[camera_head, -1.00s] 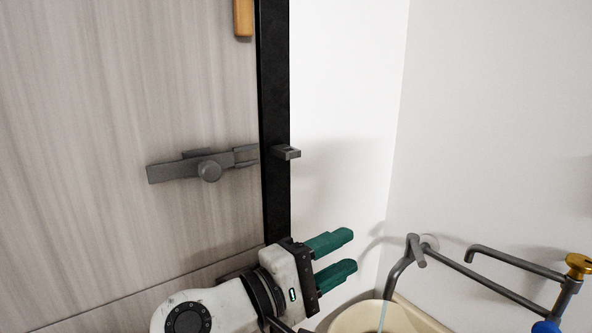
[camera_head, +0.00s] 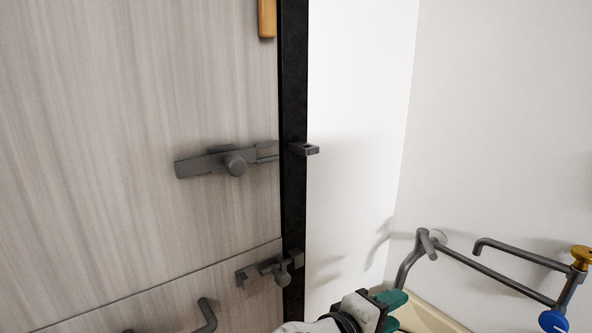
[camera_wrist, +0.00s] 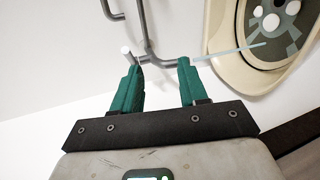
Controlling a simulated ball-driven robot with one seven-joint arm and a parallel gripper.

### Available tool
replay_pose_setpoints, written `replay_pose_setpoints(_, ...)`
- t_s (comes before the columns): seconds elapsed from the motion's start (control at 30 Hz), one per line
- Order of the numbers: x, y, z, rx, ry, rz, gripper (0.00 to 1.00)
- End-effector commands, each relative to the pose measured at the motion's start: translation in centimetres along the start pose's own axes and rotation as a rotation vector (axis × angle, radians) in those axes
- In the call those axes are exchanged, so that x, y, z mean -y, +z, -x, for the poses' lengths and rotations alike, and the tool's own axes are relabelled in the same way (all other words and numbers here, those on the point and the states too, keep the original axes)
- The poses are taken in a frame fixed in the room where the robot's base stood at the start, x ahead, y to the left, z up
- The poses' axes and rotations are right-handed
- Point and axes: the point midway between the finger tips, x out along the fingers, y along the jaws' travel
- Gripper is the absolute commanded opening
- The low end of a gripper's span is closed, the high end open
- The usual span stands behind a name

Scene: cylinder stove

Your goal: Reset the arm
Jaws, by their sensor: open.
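My gripper (camera_head: 398,306) is at the bottom of the head view, low in front of the white wall and the beige basin. In the wrist view its two green fingers (camera_wrist: 158,84) are apart with nothing between them. Beyond the fingertips is the grey pipe tap (camera_wrist: 143,30), and a thin pale stream of water shows to the right of them. No held object shows. Most of my arm is below the head view.
A wood-grain door panel (camera_head: 120,130) carries a grey latch (camera_head: 205,165) and a lower latch (camera_head: 265,270). A dark post (camera_head: 293,100) edges it. A grey pipe (camera_head: 490,278) with a yellow knob (camera_head: 581,257) and blue knob (camera_head: 552,321) runs right. The beige basin (camera_wrist: 232,82) is nearby.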

Motion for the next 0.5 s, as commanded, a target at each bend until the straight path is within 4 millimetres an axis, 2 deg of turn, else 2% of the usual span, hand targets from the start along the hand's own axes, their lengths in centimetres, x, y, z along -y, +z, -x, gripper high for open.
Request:
replay_pose_setpoints(0.17, 7.0, 5.0, -5.0, -0.025, -0.239, -0.128, 0.43)
replay_pose_setpoints(0.27, 12.1, 9.2, -7.1, -0.034, -0.428, -0.257, 0.43)
replay_pose_setpoints(0.3, 13.9, 10.8, -7.5, -0.036, -0.502, -0.315, 0.43)
replay_pose_setpoints(0.4, 17.8, 14.4, -7.6, -0.035, -0.671, -0.454, 0.43)
replay_pose_setpoints(0.5, 20.4, 17.2, -6.8, -0.027, -0.809, -0.578, 0.43)
